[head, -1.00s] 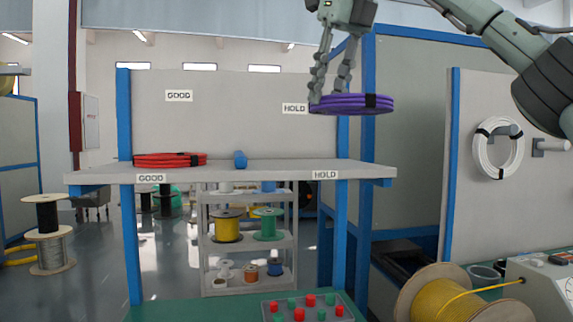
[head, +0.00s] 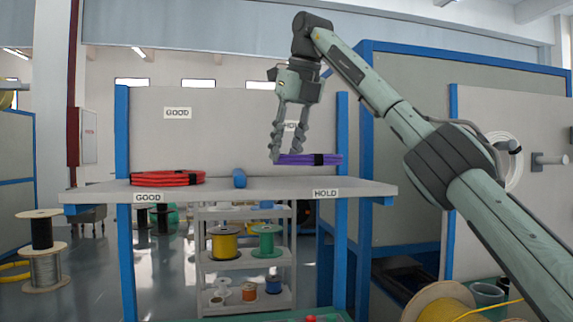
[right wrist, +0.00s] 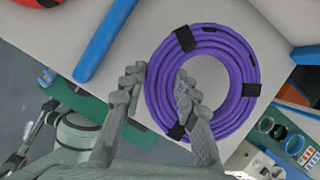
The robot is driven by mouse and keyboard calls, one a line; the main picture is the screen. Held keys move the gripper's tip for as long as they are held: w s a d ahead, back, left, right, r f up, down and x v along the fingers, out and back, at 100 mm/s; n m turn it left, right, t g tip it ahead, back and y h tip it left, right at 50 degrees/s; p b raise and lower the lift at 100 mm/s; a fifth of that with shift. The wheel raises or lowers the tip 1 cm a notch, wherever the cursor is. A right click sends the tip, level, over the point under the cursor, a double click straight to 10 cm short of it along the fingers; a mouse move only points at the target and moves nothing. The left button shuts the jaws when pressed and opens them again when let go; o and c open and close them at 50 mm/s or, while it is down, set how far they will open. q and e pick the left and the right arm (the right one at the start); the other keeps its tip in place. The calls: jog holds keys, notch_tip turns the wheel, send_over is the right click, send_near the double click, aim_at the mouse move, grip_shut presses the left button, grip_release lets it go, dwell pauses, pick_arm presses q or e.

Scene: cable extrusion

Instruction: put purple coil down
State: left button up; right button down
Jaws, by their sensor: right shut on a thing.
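The purple coil (head: 308,159) has black ties and hangs level, a little above the HOLD side of the grey shelf (head: 270,187). My right gripper (head: 275,156) comes down from above and is shut on the coil's left edge. In the right wrist view the coil (right wrist: 237,110) shows as a full ring over the pale shelf (right wrist: 150,40), with the gripper's fingers (right wrist: 158,82) on either side of its left band. The HOLD label (head: 325,193) is on the shelf's front edge. My left gripper is not in view.
A red coil (head: 167,178) lies on the shelf's GOOD side. A blue cylinder (head: 239,178) lies mid-shelf as a divider. A white coil (head: 515,160) hangs on the right panel, partly behind my arm. Below are a rack of spools (head: 246,257) and a yellow spool (head: 440,305).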

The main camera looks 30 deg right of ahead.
aim_at(286, 165)
notch_tip(286, 165, down, 4)
jog(key=shift+r, duration=0.15)
jog(key=c, duration=1.1)
grip_release()
jog(key=shift+c, duration=0.2)
jog(key=v, duration=1.2)
